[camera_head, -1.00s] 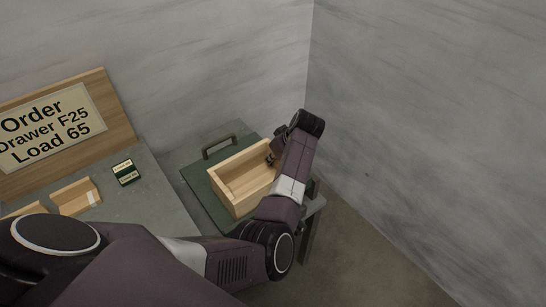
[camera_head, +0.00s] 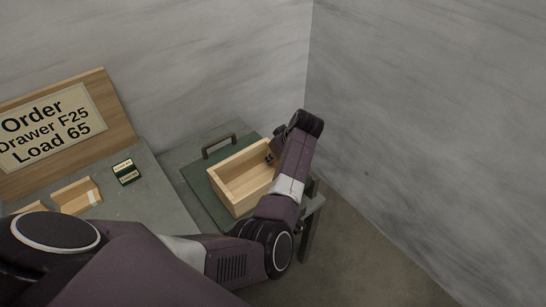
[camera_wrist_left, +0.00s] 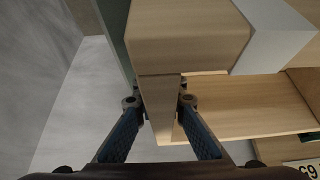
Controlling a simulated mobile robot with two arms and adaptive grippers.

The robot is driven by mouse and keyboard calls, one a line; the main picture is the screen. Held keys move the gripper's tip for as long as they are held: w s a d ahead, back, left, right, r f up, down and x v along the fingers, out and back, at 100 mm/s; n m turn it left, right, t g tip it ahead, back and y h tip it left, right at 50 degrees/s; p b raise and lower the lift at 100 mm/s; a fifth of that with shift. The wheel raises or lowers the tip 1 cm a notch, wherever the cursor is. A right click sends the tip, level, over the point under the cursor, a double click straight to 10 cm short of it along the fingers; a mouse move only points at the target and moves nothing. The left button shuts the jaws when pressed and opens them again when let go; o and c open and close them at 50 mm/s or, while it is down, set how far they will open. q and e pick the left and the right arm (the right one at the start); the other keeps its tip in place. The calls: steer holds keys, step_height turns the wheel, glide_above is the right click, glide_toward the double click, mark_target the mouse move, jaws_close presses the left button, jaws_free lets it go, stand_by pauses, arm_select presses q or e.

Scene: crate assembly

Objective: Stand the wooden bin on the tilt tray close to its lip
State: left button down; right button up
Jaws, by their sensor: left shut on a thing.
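The wooden bin (camera_head: 232,201), a light open-topped box, sits upright over the dark green tilt tray (camera_head: 201,190), which has a handle at its far edge. From the head view I cannot tell whether the bin's base touches the tray. My left gripper (camera_head: 269,158) is at the bin's right wall, partly hidden by my own arm. In the left wrist view the gripper (camera_wrist_left: 160,104) is shut on the bin's wall (camera_wrist_left: 160,90), one finger on each side. The bin's right side is hidden behind my arm. My right gripper is not in view.
A grey table (camera_head: 150,205) on the left holds wooden pieces (camera_head: 75,195) and a small dark green labelled box (camera_head: 126,172). An order sign (camera_head: 45,125) stands behind it. Grey walls close off the back and right. Floor (camera_head: 370,270) is clear at right.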

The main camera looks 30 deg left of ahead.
arm_select(q)
steer(key=shift+f, duration=0.2)
stand_by(0.4)
steer(key=c, duration=1.9)
jaws_free()
steer(key=shift+f, duration=0.1)
step_height(320, 180, up, 8)
steer(key=p, duration=0.7)
